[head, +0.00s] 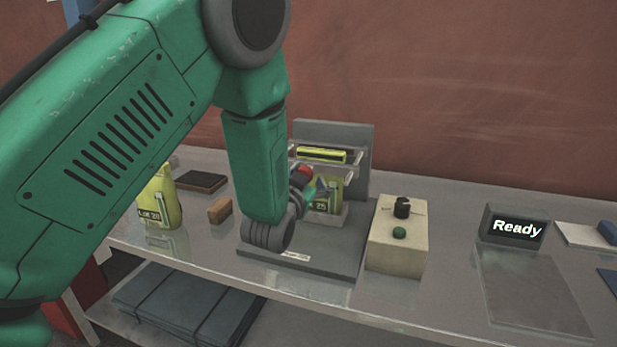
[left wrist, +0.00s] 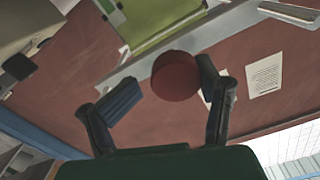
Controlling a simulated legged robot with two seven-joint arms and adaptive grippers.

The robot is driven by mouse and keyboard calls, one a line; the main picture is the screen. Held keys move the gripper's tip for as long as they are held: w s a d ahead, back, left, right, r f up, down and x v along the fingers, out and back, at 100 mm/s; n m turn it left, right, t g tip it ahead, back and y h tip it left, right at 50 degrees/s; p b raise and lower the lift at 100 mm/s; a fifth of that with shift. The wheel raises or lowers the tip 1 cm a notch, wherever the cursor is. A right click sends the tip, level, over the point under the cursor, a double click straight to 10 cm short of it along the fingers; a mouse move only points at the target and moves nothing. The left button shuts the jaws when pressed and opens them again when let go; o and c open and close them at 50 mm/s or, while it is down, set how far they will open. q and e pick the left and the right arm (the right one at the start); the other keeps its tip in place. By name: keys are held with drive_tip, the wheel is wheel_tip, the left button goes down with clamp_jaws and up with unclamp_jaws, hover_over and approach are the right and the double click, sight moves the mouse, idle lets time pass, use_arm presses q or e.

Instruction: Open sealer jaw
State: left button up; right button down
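The sealer (head: 335,135) is a grey stand on a flat base, with a horizontal jaw bar (head: 322,155) showing a yellow-green strip. A yellow-green pouch (head: 328,193) stands below the bar. A red knob (head: 303,172) is at the left of the sealer, partly hidden by my left arm. My left gripper (head: 314,192) is beside the knob, largely hidden by its wrist. In the left wrist view the round red knob (left wrist: 175,76) lies between the spread fingers of my left gripper (left wrist: 170,85). The right finger looks close to it; contact is unclear. My right gripper is not in view.
A beige control box (head: 397,240) with a black dial and green button stands right of the sealer. Farther right are a "Ready" display (head: 513,228) and a flat plate (head: 530,290). Another yellow-green pouch (head: 160,200) and a brown block (head: 220,210) stand at left.

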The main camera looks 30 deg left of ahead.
use_arm(q)
drive_tip(key=shift+s+a+r, duration=0.15)
drive_tip(key=shift+a+r, duration=0.05)
drive_tip(key=shift+a, duration=0.05)
drive_tip(key=shift+a+f, duration=0.15)
drive_tip(key=shift+a, duration=0.35)
drive_tip(key=shift+s+a, duration=0.1)
drive_tip(key=shift+s, duration=0.15)
drive_tip(key=v, duration=1.1)
drive_tip(key=shift+s+d, duration=0.2)
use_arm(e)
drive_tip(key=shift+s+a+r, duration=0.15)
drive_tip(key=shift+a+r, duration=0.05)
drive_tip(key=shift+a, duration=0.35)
use_arm(q)
drive_tip(key=shift+d+f, duration=0.1)
drive_tip(key=shift+f, duration=0.05)
